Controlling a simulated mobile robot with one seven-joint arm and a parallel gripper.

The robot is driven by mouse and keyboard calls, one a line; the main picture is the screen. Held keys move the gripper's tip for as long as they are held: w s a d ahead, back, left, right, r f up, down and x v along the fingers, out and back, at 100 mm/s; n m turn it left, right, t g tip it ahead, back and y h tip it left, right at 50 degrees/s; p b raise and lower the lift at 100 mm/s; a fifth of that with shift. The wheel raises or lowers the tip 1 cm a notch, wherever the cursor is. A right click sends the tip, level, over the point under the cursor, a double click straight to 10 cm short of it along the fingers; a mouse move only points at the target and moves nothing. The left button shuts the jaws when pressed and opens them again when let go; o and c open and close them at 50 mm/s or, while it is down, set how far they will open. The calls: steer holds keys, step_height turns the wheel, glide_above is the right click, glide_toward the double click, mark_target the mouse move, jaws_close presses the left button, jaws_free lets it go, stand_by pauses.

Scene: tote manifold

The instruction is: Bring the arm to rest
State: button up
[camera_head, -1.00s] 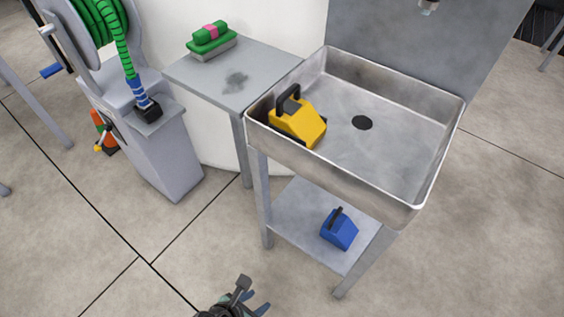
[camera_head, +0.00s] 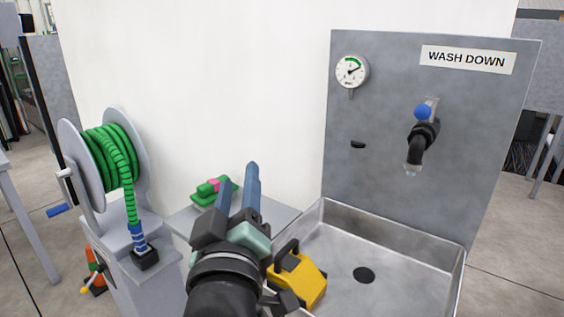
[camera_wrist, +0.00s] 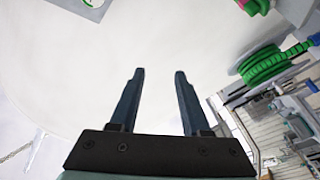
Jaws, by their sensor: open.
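My gripper (camera_head: 239,190) is raised in front of the side table and the sink's left edge in the head view, its two blue fingers pointing up and away. In the wrist view my gripper (camera_wrist: 156,100) is open, with nothing between the fingers but pale wall. My arm hides part of the side table and the left end of the sink.
A metal sink (camera_head: 420,270) holds a yellow tote-shaped object (camera_head: 303,283). Behind it are a tap (camera_head: 420,140) and a gauge (camera_head: 351,71). A green hose reel (camera_head: 108,157) stands left. A green and pink item (camera_head: 212,190) lies on the side table (camera_head: 285,217).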

steer(key=s+d+r+m+t, duration=0.35)
steer(key=s+r, duration=0.35)
steer(key=r, duration=0.4)
steer(key=s+d+r+m+t, duration=0.2)
steer(key=s+r+m+t, duration=0.2)
steer(key=s+r, duration=0.55)
step_height(320, 180, up, 26)
steer(key=w+p, duration=0.2)
steer(key=p, duration=2.2)
steer(key=shift+w+r+m+h, duration=0.15)
steer(key=shift+r+m+h, duration=0.05)
steer(key=shift+m+h, duration=0.15)
